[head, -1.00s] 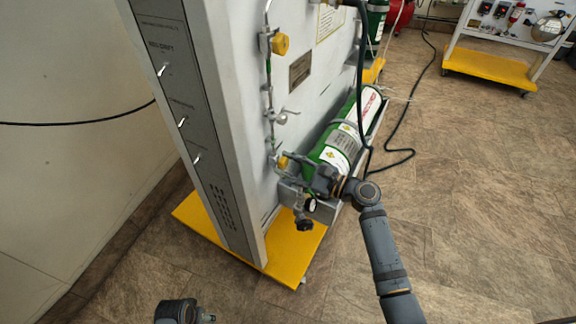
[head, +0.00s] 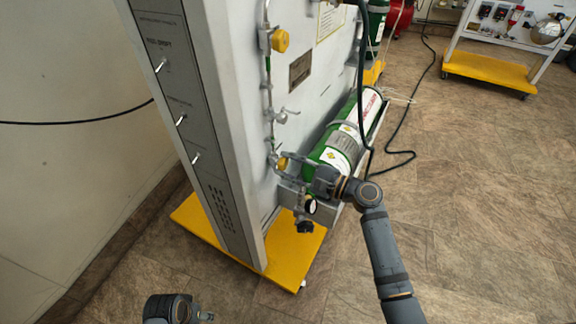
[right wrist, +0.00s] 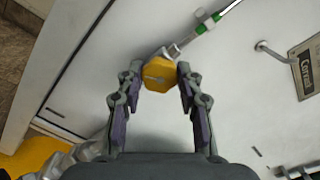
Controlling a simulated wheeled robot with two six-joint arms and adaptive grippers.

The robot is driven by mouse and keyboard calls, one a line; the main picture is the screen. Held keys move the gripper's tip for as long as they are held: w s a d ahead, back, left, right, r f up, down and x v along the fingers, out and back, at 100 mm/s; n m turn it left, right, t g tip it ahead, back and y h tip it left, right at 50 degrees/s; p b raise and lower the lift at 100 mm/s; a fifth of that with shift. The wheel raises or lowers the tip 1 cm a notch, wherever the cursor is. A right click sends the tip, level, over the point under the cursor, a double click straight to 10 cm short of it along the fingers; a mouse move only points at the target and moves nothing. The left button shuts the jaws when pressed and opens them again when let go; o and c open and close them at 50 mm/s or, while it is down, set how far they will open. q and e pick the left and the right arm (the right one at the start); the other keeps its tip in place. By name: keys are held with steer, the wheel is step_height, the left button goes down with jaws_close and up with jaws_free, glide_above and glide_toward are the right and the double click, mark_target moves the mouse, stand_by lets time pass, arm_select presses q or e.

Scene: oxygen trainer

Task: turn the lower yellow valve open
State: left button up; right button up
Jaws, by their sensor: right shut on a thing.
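The lower yellow valve (head: 282,163) is a small yellow knob on the thin pipe low on the panel's side face. In the right wrist view the yellow knob (right wrist: 159,75) sits between my fingertips, with a pale mark across its face. My right gripper (head: 285,157) reaches it from the right. In the right wrist view my right gripper (right wrist: 160,77) is shut on the knob, one finger on each side. The knob is partly hidden by the fingers in the head view.
An upper yellow knob (head: 280,40) and a small metal valve (head: 281,117) sit higher on the same pipe. A green cylinder (head: 338,143) lies right of my gripper. A round gauge (head: 310,206) is below. A black hose (head: 362,90) hangs nearby.

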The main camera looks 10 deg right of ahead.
steer(key=o, duration=1.2)
steer(key=shift+c, duration=0.2)
